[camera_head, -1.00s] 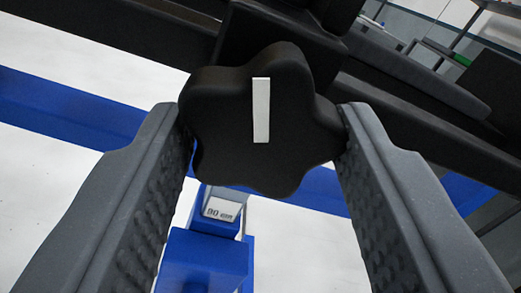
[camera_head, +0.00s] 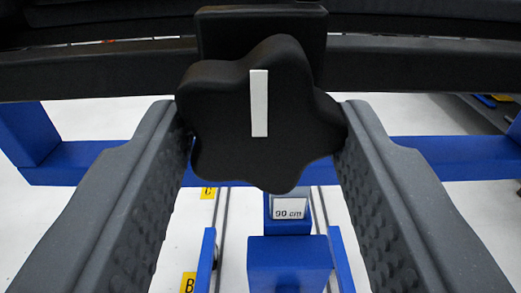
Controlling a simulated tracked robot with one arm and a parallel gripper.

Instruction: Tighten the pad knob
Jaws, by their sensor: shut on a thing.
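The pad knob (camera_head: 240,150) is a black, lobed knob with a white stripe on its face. It sits in front of a black block (camera_head: 262,28) on a dark horizontal bar (camera_head: 420,68). My gripper (camera_head: 262,135) has its two grey, bumpy-padded fingers on the left and right sides of the knob, shut on it. The white stripe stands nearly upright in the picture. The knob's shaft and its joint with the block are hidden behind it.
A blue crossbeam (camera_head: 445,155) runs behind and below the knob. Below it stands a blue post (camera_head: 288,262) with a "90 cm" label (camera_head: 289,208). Yellow markers (camera_head: 188,284) with letters lie along rails on the white floor.

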